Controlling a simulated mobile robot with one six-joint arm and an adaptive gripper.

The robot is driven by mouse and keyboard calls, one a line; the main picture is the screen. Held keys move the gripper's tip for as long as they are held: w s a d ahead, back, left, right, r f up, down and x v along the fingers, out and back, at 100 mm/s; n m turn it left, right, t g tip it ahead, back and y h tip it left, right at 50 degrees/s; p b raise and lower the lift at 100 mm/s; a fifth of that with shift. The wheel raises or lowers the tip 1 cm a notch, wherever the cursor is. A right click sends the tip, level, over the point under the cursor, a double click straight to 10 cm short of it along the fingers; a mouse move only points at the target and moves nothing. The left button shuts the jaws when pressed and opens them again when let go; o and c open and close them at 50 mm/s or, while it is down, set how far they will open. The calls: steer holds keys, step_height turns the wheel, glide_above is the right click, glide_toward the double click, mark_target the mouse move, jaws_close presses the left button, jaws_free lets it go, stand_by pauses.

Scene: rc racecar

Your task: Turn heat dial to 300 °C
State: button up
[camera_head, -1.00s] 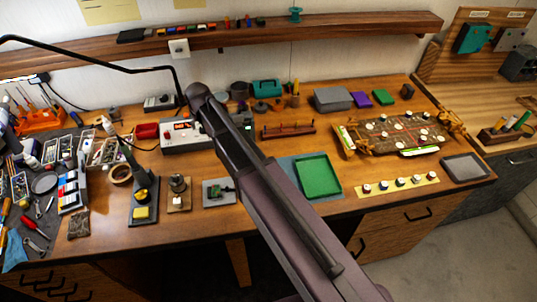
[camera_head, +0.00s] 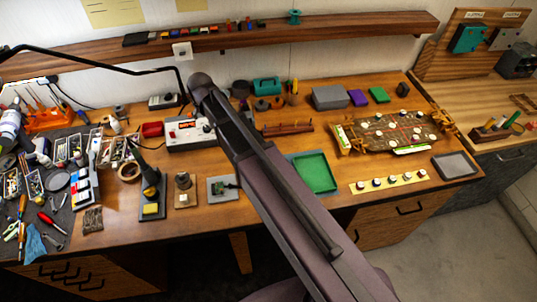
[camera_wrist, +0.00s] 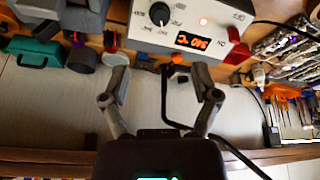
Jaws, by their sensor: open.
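The white-grey heat station (camera_head: 177,143) stands at the back of the bench in the head view, with my arm across its right side. Its black dial (camera_wrist: 159,14) shows near the top of the wrist view, which sees the station upside down. The lit orange display (camera_wrist: 193,41) is beside the dial; I cannot read its digits surely.
A teal case (camera_wrist: 33,52) and a red item (camera_wrist: 238,53) flank the station. The wooden shelf (camera_head: 330,34) runs above the bench. A green tray (camera_head: 315,173) lies right of my arm.

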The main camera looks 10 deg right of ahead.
steer(key=s+d+f+m+g+b, duration=0.1)
steer(key=s+d+f+b, duration=0.3)
steer(key=s+d, duration=0.4)
steer(key=s+d+f+m+g+h+b, duration=0.1)
steer(key=s+d+f+m+g+b, duration=0.1)
steer(key=s+d+f+b, duration=0.3)
steer(key=s+d+f, duration=0.1)
steer(key=s+d, duration=0.3)
steer(key=d, duration=0.2)
steer(key=shift+d+f+g+b, duration=0.15)
steer(key=shift+f+g+b, duration=0.1)
steer(key=shift+g+b, duration=0.05)
steer(key=shift+s, duration=0.1)
stand_by(0.4)
steer(key=shift+m+g, duration=0.4)
steer(key=s+d, duration=0.1)
steer(key=s, duration=0.1)
steer(key=s+d, duration=0.1)
steer(key=s, duration=0.1)
steer(key=shift+d, duration=0.35)
